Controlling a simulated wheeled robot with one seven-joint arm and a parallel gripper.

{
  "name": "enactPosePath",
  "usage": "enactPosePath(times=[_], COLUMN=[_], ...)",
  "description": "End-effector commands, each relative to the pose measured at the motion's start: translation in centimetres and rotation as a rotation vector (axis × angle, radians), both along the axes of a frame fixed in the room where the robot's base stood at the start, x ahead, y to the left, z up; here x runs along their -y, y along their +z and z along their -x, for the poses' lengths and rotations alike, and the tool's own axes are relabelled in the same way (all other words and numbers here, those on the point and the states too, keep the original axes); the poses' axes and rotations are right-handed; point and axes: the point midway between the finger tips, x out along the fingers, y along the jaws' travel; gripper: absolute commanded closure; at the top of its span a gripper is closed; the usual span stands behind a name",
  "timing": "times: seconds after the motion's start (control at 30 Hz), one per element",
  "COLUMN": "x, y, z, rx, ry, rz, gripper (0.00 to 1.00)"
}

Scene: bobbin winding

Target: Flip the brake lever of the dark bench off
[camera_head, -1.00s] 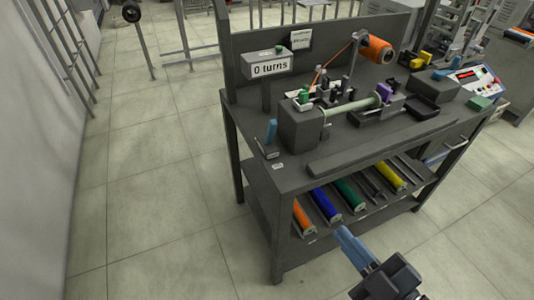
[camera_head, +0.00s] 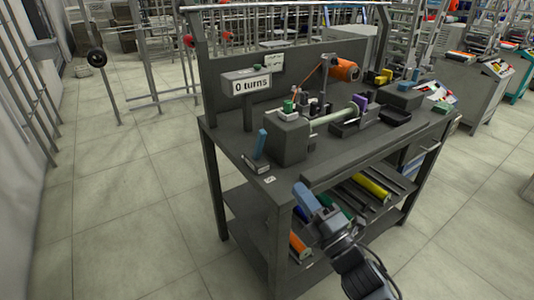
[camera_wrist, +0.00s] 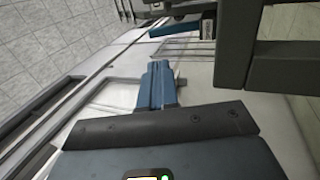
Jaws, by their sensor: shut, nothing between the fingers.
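The dark bench (camera_head: 225,137) stands in the middle of the head view. Its brake lever (camera_head: 261,140) is a blue handle tilted up from a small dark base (camera_head: 256,163) at the bench's left front corner. My gripper (camera_head: 301,192) has blue fingers, shut and empty. It is in front of the bench's front edge, to the right of and below the lever in the picture, apart from it. In the wrist view my closed fingers (camera_wrist: 157,82) show in the middle, and a blue bar (camera_wrist: 175,29), which looks like the lever, lies beyond them.
The winder block (camera_head: 287,138) stands right of the lever, under the "0 turns" display (camera_head: 247,84). An orange spool (camera_head: 344,69) sits behind. Coloured rolls, including a yellow one (camera_head: 372,187), lie on the lower shelf. The floor left of the bench is clear.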

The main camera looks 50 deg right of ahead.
Motion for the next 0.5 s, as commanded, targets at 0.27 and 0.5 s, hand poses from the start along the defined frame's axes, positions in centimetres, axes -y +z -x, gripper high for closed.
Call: enactPosePath(times=[0.27, 0.5], x=[0.0, 0.9], y=[0.2, 1.5], z=[-0.3, -3.1], rx=[0.001, 0.004], ry=[0.002, 0.002], rz=[-0.001, -0.002], gripper=[1.00, 1.00])
